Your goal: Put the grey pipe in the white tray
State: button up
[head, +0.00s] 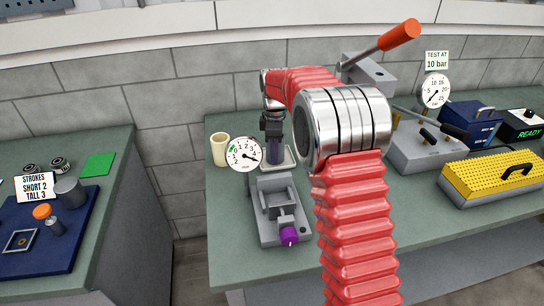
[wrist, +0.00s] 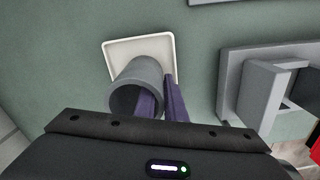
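The grey pipe (wrist: 135,78) is a short hollow cylinder over the tray's near part in the wrist view. My gripper (wrist: 163,98) has purple fingers shut on the pipe's right wall, one inside its mouth and one outside. In the head view my gripper (head: 274,150) points down at the tray; I cannot make out the pipe there. I cannot tell whether the pipe touches the tray.
A grey fixture with a purple knob (head: 289,236) stands in front of the tray, beside the dial gauge (head: 244,155). A cream cup (head: 220,150) is left of the tray. A grey press (head: 430,150) and a yellow box (head: 490,178) are at right. A separate bench stands left.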

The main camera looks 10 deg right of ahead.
notch_tip(320, 180, up, 12)
jog(key=shift+f, duration=0.25)
jog(key=shift+r, duration=0.1)
dwell(0.5)
